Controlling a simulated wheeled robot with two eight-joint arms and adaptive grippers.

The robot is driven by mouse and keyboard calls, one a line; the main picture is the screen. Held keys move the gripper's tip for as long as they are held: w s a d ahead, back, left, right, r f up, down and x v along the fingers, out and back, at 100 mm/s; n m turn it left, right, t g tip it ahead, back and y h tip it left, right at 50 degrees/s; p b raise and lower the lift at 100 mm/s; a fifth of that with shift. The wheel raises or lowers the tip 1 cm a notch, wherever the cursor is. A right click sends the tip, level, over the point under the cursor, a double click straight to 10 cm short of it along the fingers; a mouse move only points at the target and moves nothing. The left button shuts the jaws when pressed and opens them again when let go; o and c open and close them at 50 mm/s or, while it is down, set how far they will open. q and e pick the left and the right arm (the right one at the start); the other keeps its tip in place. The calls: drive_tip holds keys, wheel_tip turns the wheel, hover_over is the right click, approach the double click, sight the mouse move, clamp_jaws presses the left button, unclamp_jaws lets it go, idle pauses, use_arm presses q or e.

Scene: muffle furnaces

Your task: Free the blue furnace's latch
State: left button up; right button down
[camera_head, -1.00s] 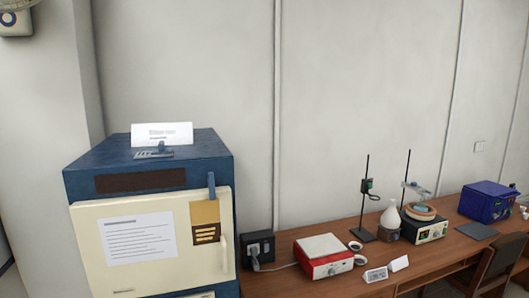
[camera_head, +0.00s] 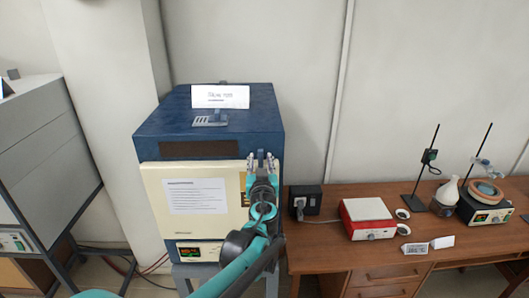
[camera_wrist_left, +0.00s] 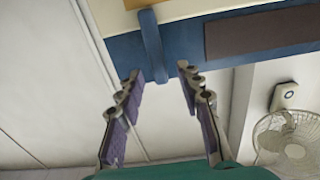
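The blue furnace (camera_head: 160,120) has a cream door (camera_head: 196,222) with a paper sheet on it, and the door looks shut. My left gripper (camera_head: 262,160) is open at the door's upper right corner and hides the latch in the head view. In the left wrist view the latch (camera_wrist_left: 151,42) is a blue bar lying over the door's edge. The open fingers of my left gripper (camera_wrist_left: 160,73) stand on either side of the bar's free end, with gaps visible on both sides. My right gripper is not in view.
A grey cabinet (camera_head: 40,140) stands to the left. A wooden bench (camera_head: 330,252) on the right carries a black socket box (camera_head: 306,200), a red-and-white instrument (camera_head: 366,218) and a stand (camera_head: 420,185). A label card (camera_head: 220,96) stands on the furnace.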

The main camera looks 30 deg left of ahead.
sight(260, 156)
use_arm(q)
drive_tip(key=x, duration=0.3)
drive_tip(key=shift+d, duration=0.1)
drive_tip(key=shift+w+a, duration=0.25)
drive_tip(key=shift+w, duration=0.1)
drive_tip(key=shift+s, duration=0.1)
clamp_jaws()
